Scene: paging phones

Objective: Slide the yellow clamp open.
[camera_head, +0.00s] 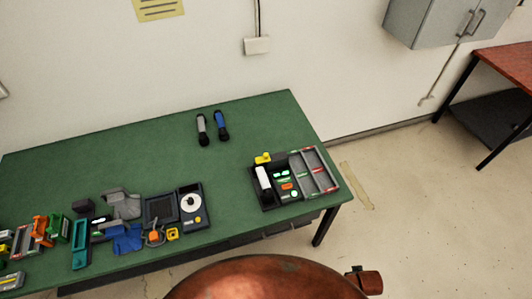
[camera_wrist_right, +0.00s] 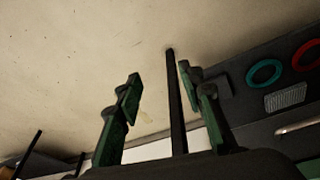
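A small yellow piece (camera_head: 263,158) that looks like the yellow clamp sits at the upper left edge of a dark paging phone unit (camera_head: 258,204) at the right end of the green table. A white handset (camera_head: 264,182) lies in the unit just below the yellow piece. The clamp is too small to tell whether it is open or closed. My right gripper (camera_wrist_right: 159,74) shows in the right wrist view with its two fingers apart and nothing between them. The clamp is not visible in that view. My left gripper is in neither view.
On the green table (camera_head: 130,165) lie a grey and a blue handheld (camera_head: 221,125) at the back. Several devices and parts crowd the left front, including a dark unit with a white dial (camera_head: 190,203). The table between is clear. A grey wall cabinet (camera_head: 430,22) hangs right.

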